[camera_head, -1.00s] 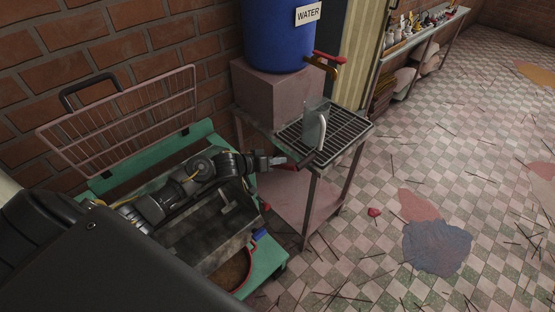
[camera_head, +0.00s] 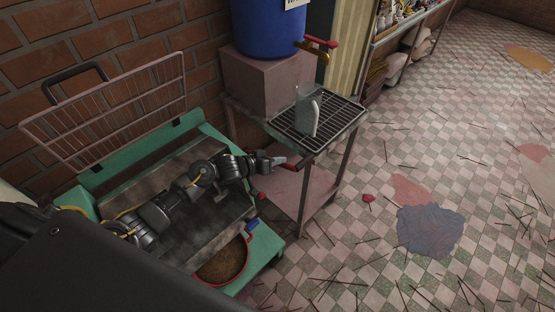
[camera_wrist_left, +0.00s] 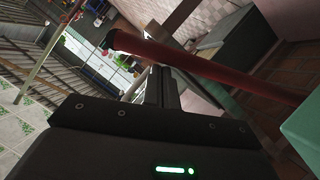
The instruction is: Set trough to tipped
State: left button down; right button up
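The trough (camera_head: 207,228) is a grey metal piece in the green frame of the extruder (camera_head: 275,246) at the lower left of the head view. Its upper face looks broad and sloped; my left arm crosses over it and hides part. My left gripper (camera_head: 280,162) is past its right side, by a dark red bar (camera_head: 292,167). The fingers look close together; a grip on the bar cannot be made out. My right gripper is not in view.
A wire rack lid (camera_head: 110,115) stands raised behind the frame. A red-rimmed pan (camera_head: 246,264) sits below the trough. The tiled floor beyond is mostly open.

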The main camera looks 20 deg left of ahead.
pick_arm(q)
notch_tip(320, 180, up, 5)
jog(key=w+a+p, duration=0.1)
jog(key=p, duration=0.3)
jog(key=f+b+v, duration=0.1)
jog(key=b+v, duration=0.1)
jog(key=v, duration=0.7)
jog(key=shift+s+a+b, duration=0.2)
jog(key=shift+s+b, duration=0.05)
jog(key=shift+b, duration=0.05)
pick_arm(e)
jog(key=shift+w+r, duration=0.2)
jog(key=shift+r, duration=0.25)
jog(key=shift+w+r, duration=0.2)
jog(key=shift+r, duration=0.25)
